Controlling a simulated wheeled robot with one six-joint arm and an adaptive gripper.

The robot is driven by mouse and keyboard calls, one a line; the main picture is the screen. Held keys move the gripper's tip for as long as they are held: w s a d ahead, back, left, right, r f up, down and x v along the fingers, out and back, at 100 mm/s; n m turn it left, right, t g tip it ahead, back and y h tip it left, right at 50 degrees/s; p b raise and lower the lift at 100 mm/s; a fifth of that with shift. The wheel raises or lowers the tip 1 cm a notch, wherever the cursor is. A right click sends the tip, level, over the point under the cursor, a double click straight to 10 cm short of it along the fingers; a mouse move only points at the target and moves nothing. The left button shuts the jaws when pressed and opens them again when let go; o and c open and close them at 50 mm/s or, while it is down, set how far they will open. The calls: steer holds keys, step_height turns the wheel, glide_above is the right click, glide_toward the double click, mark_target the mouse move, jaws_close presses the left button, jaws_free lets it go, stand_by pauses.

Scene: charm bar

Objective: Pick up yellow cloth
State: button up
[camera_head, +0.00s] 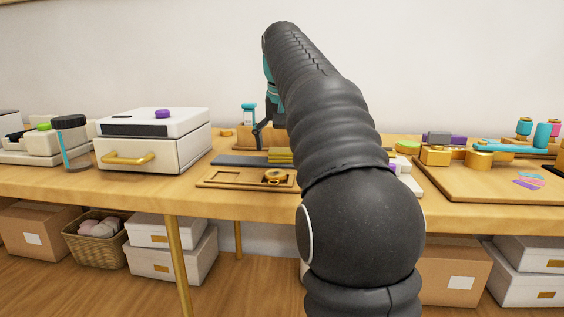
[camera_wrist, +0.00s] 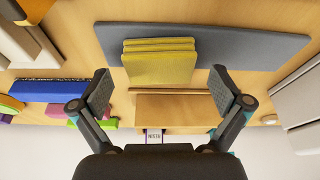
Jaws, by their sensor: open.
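The yellow cloth (camera_wrist: 160,66) is a folded, layered square lying on a dark grey mat (camera_wrist: 235,48) in the wrist view. In the head view the cloth (camera_head: 279,155) shows just left of my arm, partly hidden by it. My gripper (camera_wrist: 163,88) is open, with its two fingers spread wide on either side of the cloth's near end. Nothing is between the fingertips. The cloth appears apart from both fingers; the height between them is hard to judge. In the head view my gripper (camera_head: 262,135) is mostly hidden behind my arm.
A wooden tray (camera_head: 225,178) with a gold piece lies in front of the mat. A white box with a gold handle (camera_head: 150,140) stands to the left. A wooden board (camera_head: 470,188) with gold pieces lies to the right. Boxes (camera_head: 165,265) sit under the table.

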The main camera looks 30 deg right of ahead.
mark_target(288, 149)
steer(key=shift+f, duration=0.25)
steer(key=c, duration=1.2)
steer(key=shift+r, duration=0.1)
steer(key=shift+w+r+p, duration=0.1)
steer(key=shift+r+p, duration=0.25)
steer(key=shift+r, duration=0.25)
steer(key=r+p, duration=0.1)
steer(key=r, duration=0.1)
steer(key=d+r+p, duration=0.1)
steer(key=r, duration=0.1)
steer(key=shift+d, duration=0.1)
steer(key=d+r+p, duration=0.3)
steer(key=d+r, duration=0.2)
steer(key=d, duration=0.5)
steer(key=shift+s+d+r+p, duration=0.25)
steer(key=shift+s+r+p, duration=0.1)
